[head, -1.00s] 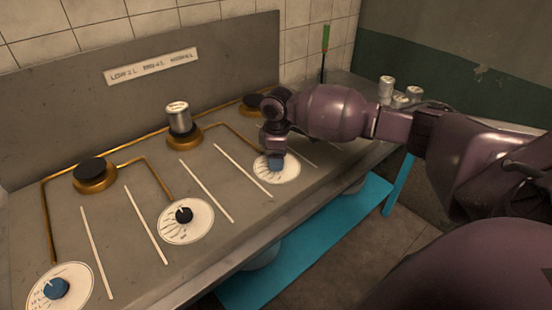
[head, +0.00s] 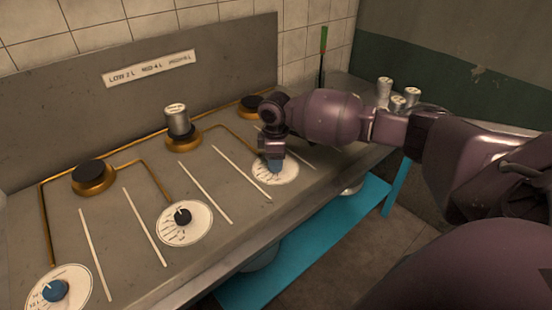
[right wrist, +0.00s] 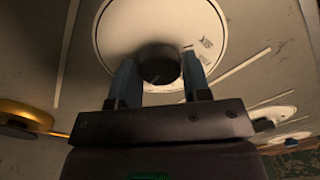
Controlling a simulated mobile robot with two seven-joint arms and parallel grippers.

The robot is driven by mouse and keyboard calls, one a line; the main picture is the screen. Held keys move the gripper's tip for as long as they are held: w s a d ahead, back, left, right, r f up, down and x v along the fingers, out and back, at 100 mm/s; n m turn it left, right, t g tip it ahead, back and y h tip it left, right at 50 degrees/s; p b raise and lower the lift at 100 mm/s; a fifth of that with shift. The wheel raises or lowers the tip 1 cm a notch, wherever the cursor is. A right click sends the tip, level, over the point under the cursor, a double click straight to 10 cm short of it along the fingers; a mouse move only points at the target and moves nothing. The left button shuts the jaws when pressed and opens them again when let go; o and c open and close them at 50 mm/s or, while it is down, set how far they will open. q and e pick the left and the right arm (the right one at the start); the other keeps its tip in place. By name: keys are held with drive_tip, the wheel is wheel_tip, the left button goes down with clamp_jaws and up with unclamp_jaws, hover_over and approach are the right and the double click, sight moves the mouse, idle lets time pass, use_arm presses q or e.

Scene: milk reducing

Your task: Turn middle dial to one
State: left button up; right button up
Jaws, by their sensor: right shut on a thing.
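Three round white dials lie along the front of the grey counter. The middle dial (head: 172,234) has a black knob (head: 183,216), and nothing touches it. The left dial (head: 77,275) has a blue knob (head: 55,290). My right gripper (head: 275,165) reaches down onto the right dial (head: 288,174). In the right wrist view, its two blue-grey fingers (right wrist: 157,72) stand on either side of that dial's dark round knob (right wrist: 160,60), shut on it. The dial's pointer and most marks are hidden or too small to read. My left gripper is out of view.
Three burners stand behind the dials; the middle one holds a metal can (head: 177,119). Several cans (head: 397,102) stand at the far right. Raised white strips (head: 205,192) separate the counter sections. A label (head: 150,68) is on the back panel.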

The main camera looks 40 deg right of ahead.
drive_tip(key=shift+r+n+p, duration=0.25)
drive_tip(key=shift+n+p, duration=0.15)
drive_tip(key=shift+n, duration=0.3)
drive_tip(key=shift+n+p, duration=0.3)
drive_tip(key=shift+n, duration=0.5)
drive_tip(key=shift+f+n, duration=0.15)
drive_tip(key=shift+n, duration=0.35)
drive_tip(key=shift+f, duration=0.1)
drive_tip(key=o, duration=0.9)
drive_tip(key=shift+o, duration=0.2)
